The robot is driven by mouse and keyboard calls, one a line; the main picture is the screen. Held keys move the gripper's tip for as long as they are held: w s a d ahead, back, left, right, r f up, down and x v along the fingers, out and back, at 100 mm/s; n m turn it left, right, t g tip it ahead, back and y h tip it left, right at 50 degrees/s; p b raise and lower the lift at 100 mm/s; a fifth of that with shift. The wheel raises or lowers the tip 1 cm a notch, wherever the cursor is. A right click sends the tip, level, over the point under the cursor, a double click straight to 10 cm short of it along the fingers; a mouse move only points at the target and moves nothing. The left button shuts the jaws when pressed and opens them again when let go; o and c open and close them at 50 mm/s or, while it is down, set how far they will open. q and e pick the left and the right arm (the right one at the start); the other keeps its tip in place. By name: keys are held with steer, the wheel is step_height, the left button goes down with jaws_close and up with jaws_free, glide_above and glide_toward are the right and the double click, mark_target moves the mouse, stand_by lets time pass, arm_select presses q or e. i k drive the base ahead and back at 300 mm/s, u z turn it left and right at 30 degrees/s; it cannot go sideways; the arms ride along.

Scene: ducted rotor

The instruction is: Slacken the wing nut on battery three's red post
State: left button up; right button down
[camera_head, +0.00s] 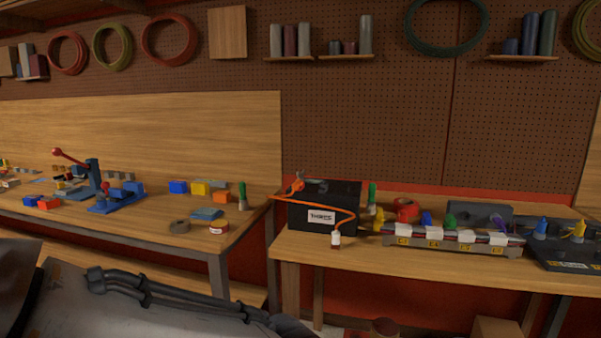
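Battery three is a black box (296,216) with a white "THREE" label (321,217), standing at the left end of the right-hand bench. A red-orange piece (297,186) sits at the left end of its top, where the red post appears to be. A wing nut is too small to make out there. An orange lead (345,212) runs from that area, loops across the battery's front and ends near a small white-tagged piece (336,239) at the bench's front edge. A grey piece (322,183) lies further along the battery top. Neither of my grippers is in view.
Right of the battery stand a green-handled tool (372,196), a red roll (405,208) and a rack with several labelled white blocks (433,229). The left bench (150,228) holds a blue press (96,185) and small coloured boxes.

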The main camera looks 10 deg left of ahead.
mark_target(299, 175)
steer(key=z, duration=0.65)
steer(key=i, duration=1.15)
steer(key=u, duration=0.1)
